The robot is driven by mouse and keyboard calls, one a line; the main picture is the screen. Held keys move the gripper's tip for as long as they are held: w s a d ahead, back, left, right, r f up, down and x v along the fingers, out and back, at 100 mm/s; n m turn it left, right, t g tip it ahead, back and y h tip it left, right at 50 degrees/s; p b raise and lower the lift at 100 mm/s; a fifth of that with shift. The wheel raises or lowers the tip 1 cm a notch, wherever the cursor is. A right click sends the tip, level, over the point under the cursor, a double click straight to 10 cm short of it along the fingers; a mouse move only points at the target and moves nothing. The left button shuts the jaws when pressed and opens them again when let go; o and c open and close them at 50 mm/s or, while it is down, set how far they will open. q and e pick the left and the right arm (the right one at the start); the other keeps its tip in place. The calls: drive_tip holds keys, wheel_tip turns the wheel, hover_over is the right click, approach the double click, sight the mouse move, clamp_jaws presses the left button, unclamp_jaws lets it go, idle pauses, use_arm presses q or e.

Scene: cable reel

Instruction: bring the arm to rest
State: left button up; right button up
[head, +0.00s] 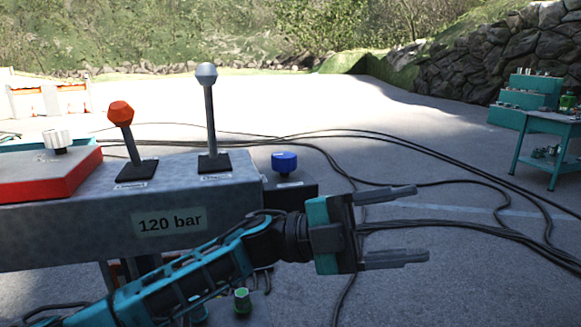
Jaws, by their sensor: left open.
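My left gripper (392,226) is open and empty in the head view. Its two grey fingers point right, one above the other, over the paved ground. My left arm (200,268) comes in from the lower left and passes in front of the grey control panel (60,222). The gripper is to the right of the panel and apart from its levers. The panel carries an orange-knobbed lever (121,112), a grey-knobbed lever (207,75) and a label reading "120 bar" (170,220). My right gripper is not in view.
A blue knob (285,162) stands at the panel's right end. A white knob (56,140) sits on a red-edged block at left. Black cables (420,155) lie across the ground. A teal workbench (550,122) stands far right.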

use_arm(q)
drive_tip(key=w+a+f+n+t+y, duration=0.3)
drive_tip(key=a+f+n+t+y, duration=0.35)
drive_tip(key=f+n+t, duration=0.65)
drive_tip(key=w+a+f+n+t+y, duration=0.3)
drive_tip(key=a+f+n+t, duration=0.7)
drive_tip(key=n, duration=0.5)
drive_tip(key=s+a+f+n+g+y, duration=0.2)
drive_tip(key=s+a+f+y, duration=0.2)
drive_tip(key=s+a+f, duration=0.3)
drive_tip(key=s+a+f+n+g+y, duration=0.3)
drive_tip(key=s+a+f+y, duration=0.2)
drive_tip(key=f, duration=0.7)
drive_tip(key=s+a, duration=0.2)
drive_tip(key=s, duration=0.2)
drive_tip(key=shift+s+a+f, duration=0.15)
drive_tip(key=shift+s+f, duration=0.05)
drive_tip(key=shift+s, duration=0.15)
